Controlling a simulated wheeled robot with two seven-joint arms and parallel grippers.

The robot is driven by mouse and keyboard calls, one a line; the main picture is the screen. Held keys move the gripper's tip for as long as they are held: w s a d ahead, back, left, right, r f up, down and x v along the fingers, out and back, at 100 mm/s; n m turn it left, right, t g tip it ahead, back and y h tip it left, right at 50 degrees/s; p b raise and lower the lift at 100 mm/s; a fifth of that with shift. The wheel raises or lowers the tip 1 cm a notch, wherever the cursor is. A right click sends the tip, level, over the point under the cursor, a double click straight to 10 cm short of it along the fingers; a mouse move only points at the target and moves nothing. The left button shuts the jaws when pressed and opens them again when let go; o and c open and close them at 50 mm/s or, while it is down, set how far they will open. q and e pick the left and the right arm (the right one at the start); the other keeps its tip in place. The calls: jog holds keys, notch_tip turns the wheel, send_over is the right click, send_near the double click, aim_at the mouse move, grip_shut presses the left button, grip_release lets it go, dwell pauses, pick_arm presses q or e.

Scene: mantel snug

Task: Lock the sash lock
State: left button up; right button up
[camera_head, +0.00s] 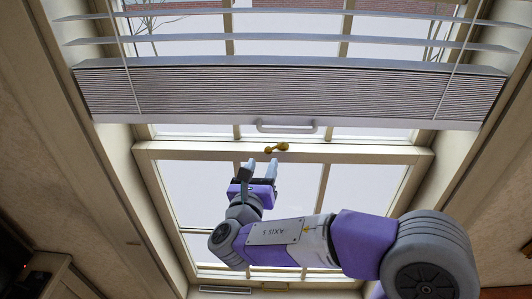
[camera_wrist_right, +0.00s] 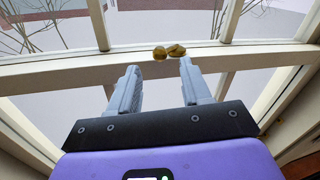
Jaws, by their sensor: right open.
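The brass sash lock (camera_head: 277,148) sits on the meeting rail of the window, in the middle of the head view. In the right wrist view the sash lock (camera_wrist_right: 169,52) shows as two brass parts on the rail, ahead of the fingertips. My right gripper (camera_head: 260,165) is open and empty, just below the lock in the head view and apart from it. Its two grey fingers (camera_wrist_right: 158,70) point toward the rail, with the lock between their lines, nearer the right finger. My left gripper is not in view.
A raised blind (camera_head: 290,92) with slats and cords hangs across the window above the lock. A pale bar handle (camera_head: 286,128) is at its lower edge. The window sash (camera_head: 380,152) has several panes. Walls and frame sides flank the window.

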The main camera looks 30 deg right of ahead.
aim_at(268, 153)
jog(key=p+x, duration=0.1)
jog(key=x, duration=0.4)
jog(key=shift+f, duration=0.1)
grip_shut()
